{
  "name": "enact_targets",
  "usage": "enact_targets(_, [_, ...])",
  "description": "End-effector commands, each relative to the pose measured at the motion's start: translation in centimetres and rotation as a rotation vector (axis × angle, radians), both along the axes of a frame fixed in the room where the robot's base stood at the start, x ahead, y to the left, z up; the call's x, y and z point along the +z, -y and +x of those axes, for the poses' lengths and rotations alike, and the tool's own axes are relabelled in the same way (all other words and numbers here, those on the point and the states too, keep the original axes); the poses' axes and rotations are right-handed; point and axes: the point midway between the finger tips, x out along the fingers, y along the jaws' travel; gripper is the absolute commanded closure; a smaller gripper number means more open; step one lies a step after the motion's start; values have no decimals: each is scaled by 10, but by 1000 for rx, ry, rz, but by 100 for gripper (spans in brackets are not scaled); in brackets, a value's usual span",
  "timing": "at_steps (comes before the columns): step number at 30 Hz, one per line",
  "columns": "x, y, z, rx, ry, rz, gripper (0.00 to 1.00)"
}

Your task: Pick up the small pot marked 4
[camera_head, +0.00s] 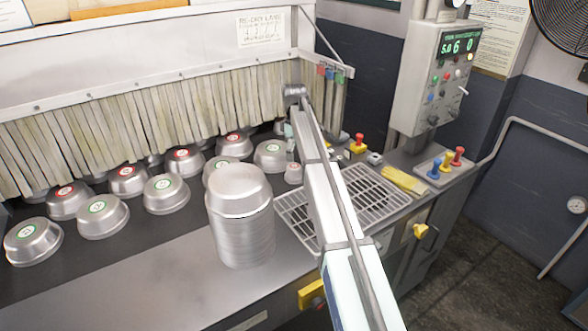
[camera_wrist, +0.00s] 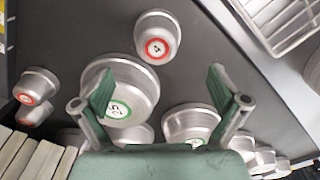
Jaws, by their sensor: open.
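A small metal pot with a red-ringed label (camera_wrist: 157,38) stands upside down near the top middle of the wrist view, beyond my fingertips. Its number is too small to read surely. A small pot (camera_head: 293,173) also shows beside the grate in the head view, next to my arm. My gripper (camera_wrist: 161,76) is open, with nothing held. A larger pot with a green label (camera_wrist: 125,90) lies below and between the fingers, partly behind the left one. Another small red-labelled pot (camera_wrist: 36,87) is at the left. In the head view my arm mostly hides the gripper.
A tall stack of metal pans (camera_head: 240,225) stands left of my arm. Several larger pots, such as one with a green label (camera_head: 166,194), line the fabric curtain (camera_head: 130,135). A wire grate (camera_head: 365,195) lies at the right. The counter front left of the stack is clear.

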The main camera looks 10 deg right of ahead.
Motion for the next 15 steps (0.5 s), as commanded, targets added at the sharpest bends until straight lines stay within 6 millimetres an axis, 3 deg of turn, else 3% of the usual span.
enact_targets(6, [-23, 0, 0, 0, -1, 0, 3])
enact_targets(15, [-36, 1, 2, 0, -1, 0, 3])
